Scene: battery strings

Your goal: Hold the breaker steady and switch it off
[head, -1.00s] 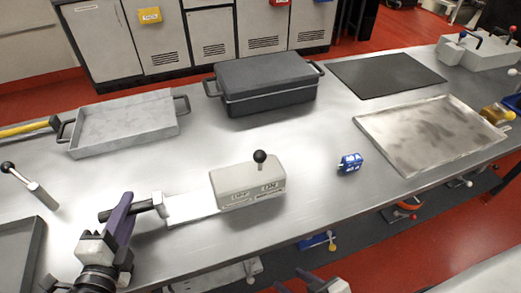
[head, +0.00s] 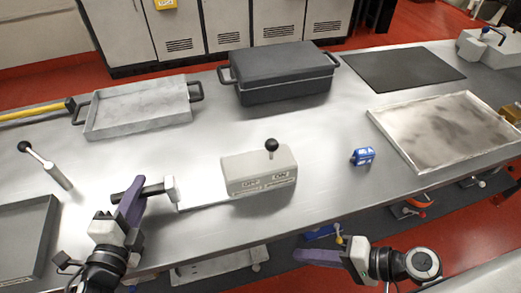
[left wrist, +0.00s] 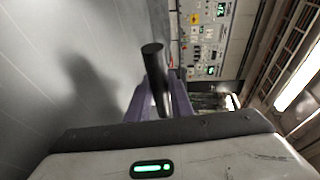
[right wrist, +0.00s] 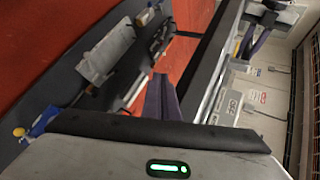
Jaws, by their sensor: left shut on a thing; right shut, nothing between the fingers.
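The breaker (head: 258,173) is a pale grey box on the bench, with two labels on its front, OFF at left and ON at right. Its black-knobbed lever (head: 271,146) stands up on the ON side. A pale plate (head: 205,199) runs left from the box to an upright with a dark bar handle (head: 153,188). My left gripper (head: 134,197) is shut on this handle, which also shows between its fingers in the left wrist view (left wrist: 152,75). My right gripper (head: 299,255) is shut and empty at the bench's front edge, right of and nearer than the breaker.
A small blue object (head: 362,156) lies right of the breaker. A stained tray (head: 395,150) is at the right, a dark lidded box (head: 280,87) behind, and a grey tray (head: 95,135) at back left. A lever on a stand (head: 60,177) is at left.

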